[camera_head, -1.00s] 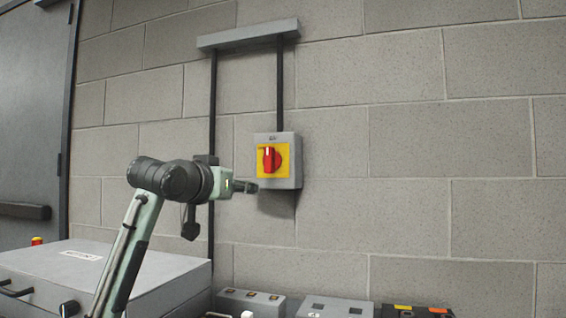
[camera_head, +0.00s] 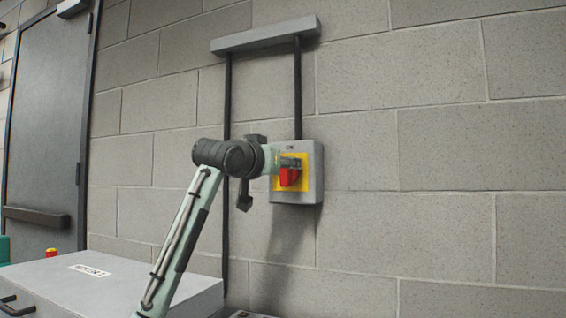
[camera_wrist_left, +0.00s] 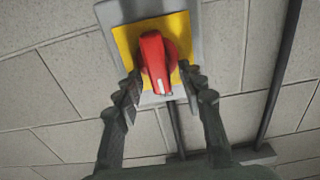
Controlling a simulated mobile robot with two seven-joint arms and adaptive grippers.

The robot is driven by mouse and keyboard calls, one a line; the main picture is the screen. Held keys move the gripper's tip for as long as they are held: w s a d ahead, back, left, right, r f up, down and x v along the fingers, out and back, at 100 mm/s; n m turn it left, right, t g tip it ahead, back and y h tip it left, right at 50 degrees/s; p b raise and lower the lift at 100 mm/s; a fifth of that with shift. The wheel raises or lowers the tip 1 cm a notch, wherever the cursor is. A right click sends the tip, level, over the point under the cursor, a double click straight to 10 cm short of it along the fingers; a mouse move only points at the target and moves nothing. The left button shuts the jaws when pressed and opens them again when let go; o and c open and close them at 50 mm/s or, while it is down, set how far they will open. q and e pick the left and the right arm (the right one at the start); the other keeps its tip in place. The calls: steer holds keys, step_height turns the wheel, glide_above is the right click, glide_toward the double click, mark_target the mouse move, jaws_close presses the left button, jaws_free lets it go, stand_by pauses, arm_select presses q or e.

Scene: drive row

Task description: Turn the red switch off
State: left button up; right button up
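The red switch (camera_head: 289,178) is a rotary handle on a yellow plate (camera_head: 305,180), on the front of a grey wall box (camera_head: 312,163). My left gripper (camera_head: 287,161) is in front of the box and covers the upper part of the handle. In the left wrist view, the red handle (camera_wrist_left: 157,60) lies between the two spread fingers of the left gripper (camera_wrist_left: 162,82). The fingers are open, one on each side, with no clear grip on it. The handle's white-marked end points toward the conduit side, so it stands about upright. My right gripper is not in view.
Two dark conduits run up from near the box to a grey rail (camera_head: 265,36) on the block wall. A grey cabinet (camera_head: 110,280) with a red-and-yellow button (camera_head: 51,252) stands lower left. A grey door (camera_head: 48,130) is at the far left. The wall at right is clear.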

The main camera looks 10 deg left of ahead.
arm_select(q)
steer(key=shift+c, duration=0.2)
steer(key=shift+w, duration=0.1)
jaws_close()
steer(key=shift+n, duration=0.3)
steer(key=shift+w+a+f+n, duration=0.1)
steer(key=shift+a+f+n, duration=0.2)
steer(key=shift+n, duration=2.55)
steer(key=shift+a+f+n, duration=0.25)
steer(key=shift+n, duration=2.65)
steer(key=shift+w+a+f+n, duration=0.1)
steer(key=shift+a+f+n, duration=0.2)
steer(key=shift+n, duration=2.55)
steer(key=shift+o, duration=0.2)
jaws_free()
